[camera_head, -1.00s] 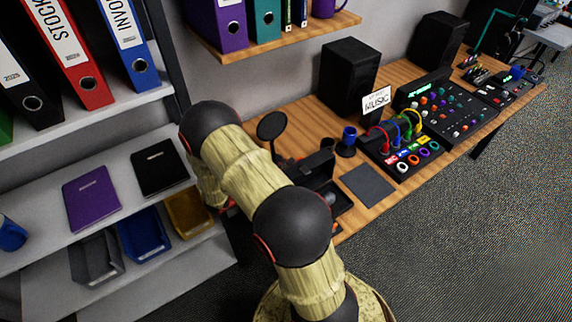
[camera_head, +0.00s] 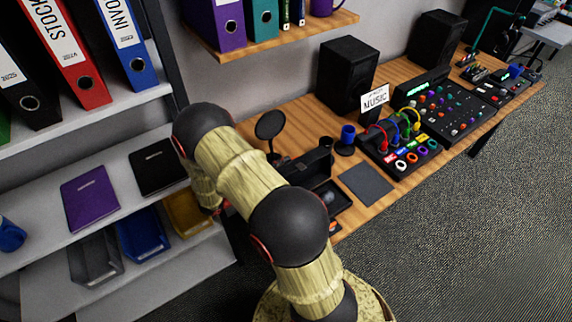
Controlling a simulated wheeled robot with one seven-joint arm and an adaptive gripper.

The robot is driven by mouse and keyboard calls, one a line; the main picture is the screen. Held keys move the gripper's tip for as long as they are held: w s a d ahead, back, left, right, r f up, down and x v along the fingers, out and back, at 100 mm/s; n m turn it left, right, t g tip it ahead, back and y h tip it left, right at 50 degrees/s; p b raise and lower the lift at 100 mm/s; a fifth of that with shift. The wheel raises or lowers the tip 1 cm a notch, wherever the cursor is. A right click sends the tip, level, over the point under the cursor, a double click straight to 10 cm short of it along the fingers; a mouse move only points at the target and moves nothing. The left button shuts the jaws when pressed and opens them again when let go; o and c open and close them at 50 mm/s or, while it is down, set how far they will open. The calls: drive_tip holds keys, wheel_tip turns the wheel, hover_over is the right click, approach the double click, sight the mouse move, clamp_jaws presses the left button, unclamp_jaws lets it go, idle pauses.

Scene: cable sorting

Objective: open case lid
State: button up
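A black case (camera_head: 308,166) stands on the wooden desk, just behind and right of my arm's elbow. Its lid looks raised along the back, and the open inside (camera_head: 331,194) shows in front of it with a small greyish round thing in it. My arm covers the left part of the case, so I cannot tell how far the lid is tilted. My gripper is hidden behind my own arm links, so I cannot see whether it touches the lid.
A dark flat pad (camera_head: 366,184) lies right of the case. A shelf unit (camera_head: 48,205) with notebooks and trays is at left.

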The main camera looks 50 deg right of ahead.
drive_tip(key=v, duration=1)
drive_tip(key=shift+a, duration=0.35)
drive_tip(key=shift+a, duration=0.1)
drive_tip(key=b+v, duration=0.1)
drive_tip(key=v, duration=0.7)
drive_tip(key=shift+w+a+b, duration=0.15)
drive_tip(key=shift+a+b, duration=0.15)
drive_tip(key=shift+a, duration=0.1)
idle(0.6)
